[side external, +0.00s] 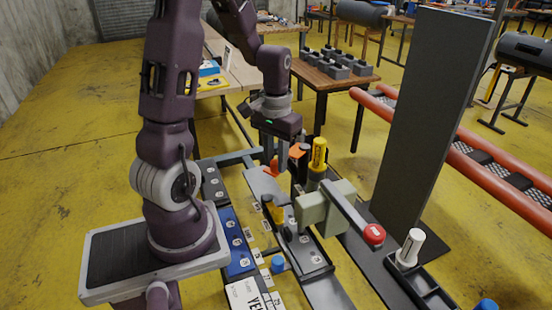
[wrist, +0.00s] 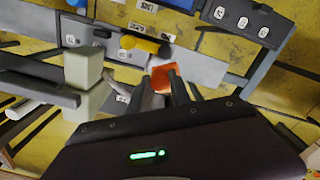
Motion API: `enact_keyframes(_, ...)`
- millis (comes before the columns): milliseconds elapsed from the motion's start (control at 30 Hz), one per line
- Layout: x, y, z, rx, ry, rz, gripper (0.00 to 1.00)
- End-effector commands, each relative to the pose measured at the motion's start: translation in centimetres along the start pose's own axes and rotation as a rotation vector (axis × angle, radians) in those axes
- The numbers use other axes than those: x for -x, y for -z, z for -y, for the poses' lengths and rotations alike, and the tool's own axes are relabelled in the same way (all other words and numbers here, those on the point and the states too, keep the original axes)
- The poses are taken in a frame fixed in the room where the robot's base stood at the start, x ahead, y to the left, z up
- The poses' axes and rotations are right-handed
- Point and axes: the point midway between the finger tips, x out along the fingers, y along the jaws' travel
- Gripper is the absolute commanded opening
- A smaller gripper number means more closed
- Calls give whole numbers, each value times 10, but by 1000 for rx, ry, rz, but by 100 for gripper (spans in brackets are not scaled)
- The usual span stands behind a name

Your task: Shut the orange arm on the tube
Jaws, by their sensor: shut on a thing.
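My gripper (side external: 273,160) points down over the grey rail fixture. In the wrist view, its two fingers (wrist: 165,95) are closed around an orange piece (wrist: 165,76), which I take to be the orange arm. Its lower part also shows below the fingertips in the side external view (side external: 271,170). A yellow and black part (side external: 271,208) lies nearer the camera on the fixture; it shows as a yellow piece in the wrist view (wrist: 139,43). I cannot tell which part is the tube, or whether the orange arm touches it.
A pale green block (side external: 325,208) with a red-ended lever (side external: 373,234) stands right of the rail. A yellow upright cylinder (side external: 318,154) stands close to my gripper. A tall grey panel (side external: 430,115) rises at right. A blue labelled strip (side external: 238,245) runs at left.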

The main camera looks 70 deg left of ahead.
Motion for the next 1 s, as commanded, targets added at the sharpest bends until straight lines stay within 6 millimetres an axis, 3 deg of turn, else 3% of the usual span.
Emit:
enact_keyframes(367,1,2,-16,113,-1,-4,0)
enact_keyframes(1000,1,32,-85,692,-2,-5,0)
